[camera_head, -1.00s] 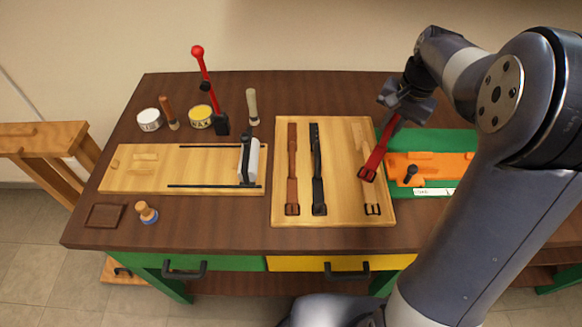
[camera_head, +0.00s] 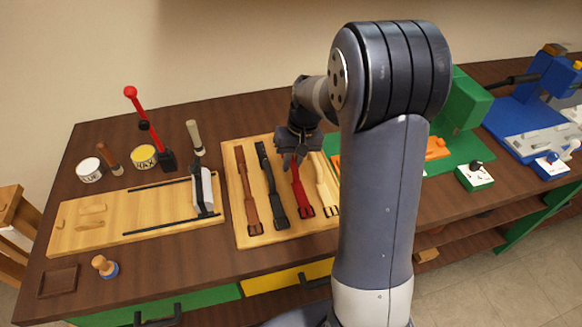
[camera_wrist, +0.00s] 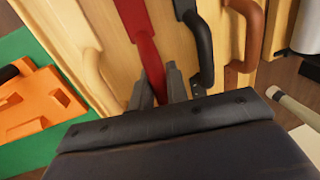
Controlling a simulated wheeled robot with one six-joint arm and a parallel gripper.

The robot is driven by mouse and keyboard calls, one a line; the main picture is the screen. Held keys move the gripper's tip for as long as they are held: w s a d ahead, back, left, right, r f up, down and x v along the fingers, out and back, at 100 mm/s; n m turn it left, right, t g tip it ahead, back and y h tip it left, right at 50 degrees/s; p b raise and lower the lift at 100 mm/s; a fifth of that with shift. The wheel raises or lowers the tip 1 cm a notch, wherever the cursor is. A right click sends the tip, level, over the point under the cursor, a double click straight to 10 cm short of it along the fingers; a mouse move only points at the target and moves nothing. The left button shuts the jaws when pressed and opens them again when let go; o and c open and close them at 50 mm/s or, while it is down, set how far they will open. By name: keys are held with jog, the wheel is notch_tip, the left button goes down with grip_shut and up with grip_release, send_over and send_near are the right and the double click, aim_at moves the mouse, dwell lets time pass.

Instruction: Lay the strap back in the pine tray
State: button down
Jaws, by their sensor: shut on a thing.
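The red strap (camera_head: 301,192) hangs from my gripper (camera_head: 296,158) over the pine tray (camera_head: 287,233), between the black strap (camera_head: 270,185) and the pale strap (camera_head: 327,195). Its buckle end points to the front of the tray. In the wrist view my gripper (camera_wrist: 160,88) is shut on the red strap (camera_wrist: 140,38) near one end, with the black and pale straps on either side. I cannot tell whether the red strap touches the tray floor. A brown strap (camera_head: 247,190) lies at the tray's left. My arm hides the tray's right part.
A pale wooden board (camera_head: 120,222) with black rails lies left of the tray. The green mat with an orange fixture (camera_wrist: 30,105) is on the tray's other side. Tins, tools and a red-knobbed lever (camera_head: 148,125) stand at the back left.

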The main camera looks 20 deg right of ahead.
jog(key=shift+f, duration=1.1)
jog(key=shift+f, duration=0.15)
jog(key=c, duration=1.4)
grip_release()
jog(key=r, duration=0.4)
jog(key=d+r, duration=0.1)
jog(key=r, duration=0.3)
jog(key=d+r, duration=0.1)
jog(key=r, duration=0.3)
jog(key=shift+d, duration=0.2)
